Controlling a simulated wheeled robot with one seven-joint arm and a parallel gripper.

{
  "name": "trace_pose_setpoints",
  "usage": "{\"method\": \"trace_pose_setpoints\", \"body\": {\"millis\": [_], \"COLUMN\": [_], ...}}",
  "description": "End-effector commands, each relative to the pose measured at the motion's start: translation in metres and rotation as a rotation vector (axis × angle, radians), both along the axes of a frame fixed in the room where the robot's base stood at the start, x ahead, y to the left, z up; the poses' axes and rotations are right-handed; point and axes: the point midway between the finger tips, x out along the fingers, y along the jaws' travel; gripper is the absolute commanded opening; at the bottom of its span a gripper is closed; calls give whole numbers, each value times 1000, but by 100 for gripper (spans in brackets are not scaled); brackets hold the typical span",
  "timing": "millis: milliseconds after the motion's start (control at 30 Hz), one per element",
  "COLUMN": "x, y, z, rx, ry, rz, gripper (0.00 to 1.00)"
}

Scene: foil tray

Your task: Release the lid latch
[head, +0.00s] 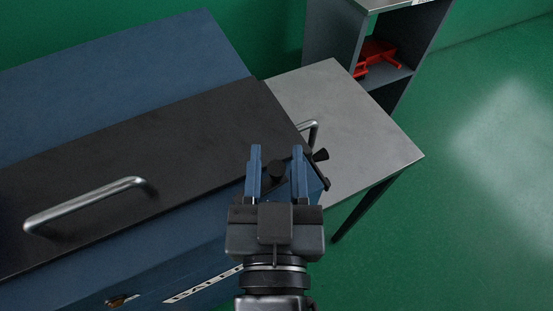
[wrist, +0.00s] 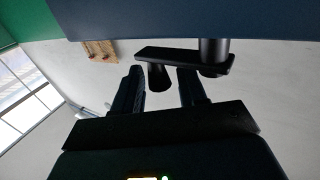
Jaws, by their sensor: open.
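The dark lid (head: 120,150) lies shut on a blue chest (head: 125,50), with a silver bar handle (head: 85,203) on it. The lid latch (wrist: 180,57) is a black lever in the wrist view, with a round post (wrist: 214,50) at its right end. My gripper (head: 277,152) is open at the chest's right front corner. In the wrist view its fingers (wrist: 160,78) stand either side of the knob, with visible gaps; contact cannot be told.
A black fitting with a small knob (head: 319,155) sits right of my fingers. A grey side table (head: 345,115) stands against the chest's right end. Behind it is a grey shelf unit (head: 335,35) holding a red object (head: 375,55). Green floor (head: 480,220) is clear at the right.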

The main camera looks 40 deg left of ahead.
Motion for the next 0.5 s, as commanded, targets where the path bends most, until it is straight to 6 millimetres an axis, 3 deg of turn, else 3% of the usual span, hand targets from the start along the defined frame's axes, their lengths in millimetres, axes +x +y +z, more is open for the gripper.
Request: {"method": "trace_pose_setpoints", "body": {"millis": [67,433,500], "x": [0,0,0], "y": [0,0,0], "z": [0,0,0], "rx": [0,0,0], "ry": [0,0,0], "rz": [0,0,0], "gripper": [37,1,0]}}
